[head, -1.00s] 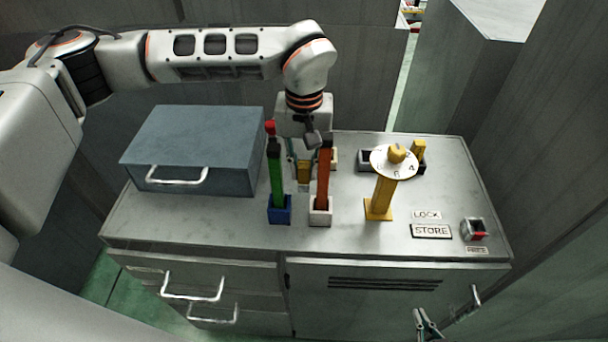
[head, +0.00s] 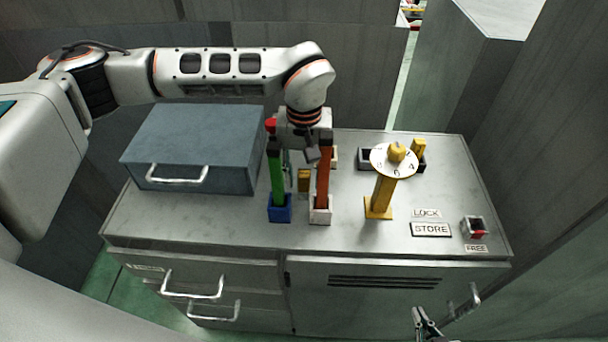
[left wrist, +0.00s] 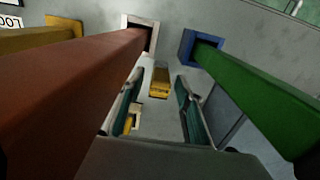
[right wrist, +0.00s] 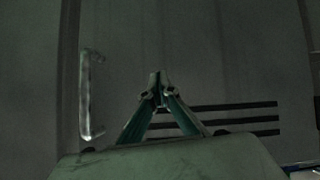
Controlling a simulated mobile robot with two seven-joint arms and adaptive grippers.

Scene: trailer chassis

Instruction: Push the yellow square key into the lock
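A yellow block (head: 304,181), possibly the square key, stands on the cabinet top between the green bar (head: 276,180) and the orange-brown bar (head: 323,176). The left wrist view shows it (left wrist: 160,82) in the gap between my left gripper's fingers (left wrist: 159,88). Those fingers are open, one on each side; contact cannot be told. In the head view my left gripper (head: 300,155) is partly hidden by the bars. A second yellow piece (left wrist: 129,123) shows by a pale socket (head: 333,157). My right gripper (right wrist: 160,82) is shut and empty, before the cabinet door.
The green bar stands in a blue socket (head: 280,214), the orange-brown one in a white socket (head: 320,216). A yellow post with a numbered dial (head: 394,162) stands to the right. A blue-grey box (head: 195,140) fills the left.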

